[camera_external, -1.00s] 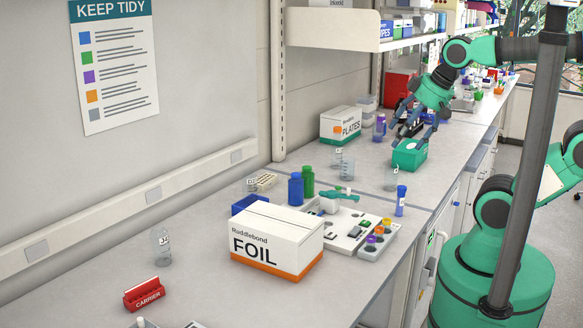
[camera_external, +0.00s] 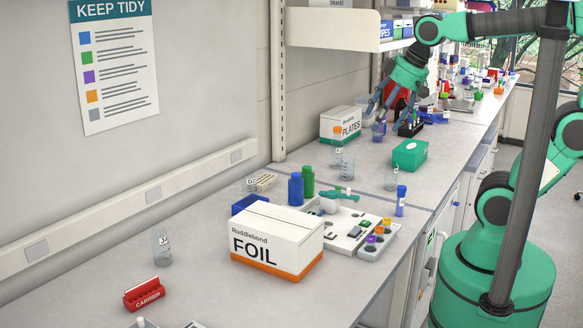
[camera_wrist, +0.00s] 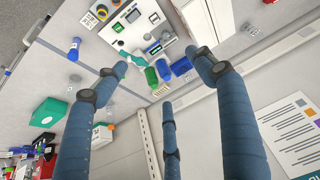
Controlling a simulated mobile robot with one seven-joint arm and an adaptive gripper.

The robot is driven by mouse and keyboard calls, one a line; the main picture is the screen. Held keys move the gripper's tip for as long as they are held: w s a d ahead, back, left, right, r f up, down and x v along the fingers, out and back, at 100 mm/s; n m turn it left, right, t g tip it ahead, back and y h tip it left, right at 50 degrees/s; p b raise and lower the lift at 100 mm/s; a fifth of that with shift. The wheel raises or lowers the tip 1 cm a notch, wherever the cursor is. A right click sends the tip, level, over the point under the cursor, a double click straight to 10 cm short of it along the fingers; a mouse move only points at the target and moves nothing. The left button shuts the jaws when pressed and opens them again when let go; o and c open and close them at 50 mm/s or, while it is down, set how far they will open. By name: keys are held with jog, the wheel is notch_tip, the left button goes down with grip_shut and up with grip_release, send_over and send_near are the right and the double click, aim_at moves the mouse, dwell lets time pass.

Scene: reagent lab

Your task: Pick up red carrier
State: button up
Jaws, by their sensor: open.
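The red carrier (camera_external: 144,294) sits on the bench at the front left in the external view, with "CARRIER" on its front face. It stands to the left of the foil box and well apart from my gripper. My gripper (camera_external: 384,112) is up above the far part of the bench, near the plates box and the purple-capped bottle. Its fingers are spread and empty.
A foil box (camera_external: 277,242) stands mid-bench, with blue and green bottles (camera_external: 296,189) behind it. A green box (camera_external: 410,154) and a plates box (camera_external: 341,123) stand farther back. A clear beaker (camera_external: 162,246) is behind the carrier. Bench around the carrier is mostly free.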

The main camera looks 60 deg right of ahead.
jog(key=w+a+r+n+g+p, duration=0.1)
jog(key=w+a+r+n, duration=0.15)
jog(key=w+a, duration=0.45)
jog(key=w+a+r+n+p, duration=0.1)
jog(key=w+a+r+n, duration=0.15)
jog(key=w, duration=0.85)
jog(key=w+a+f+n+g+p, duration=0.2)
jog(key=w+a+f+n+p, duration=0.15)
jog(key=w+a, duration=1.15)
jog(key=n+g+p, duration=0.2)
jog(key=n+p, duration=0.2)
jog(key=n, duration=0.2)
send_over(143, 292)
jog(key=w, duration=0.2)
notch_tip(143, 292, down, 29)
jog(key=shift+s+d+r, duration=0.1)
jog(key=shift+d+r, duration=0.1)
jog(key=shift+d, duration=0.15)
jog(key=shift+f, duration=4.3)
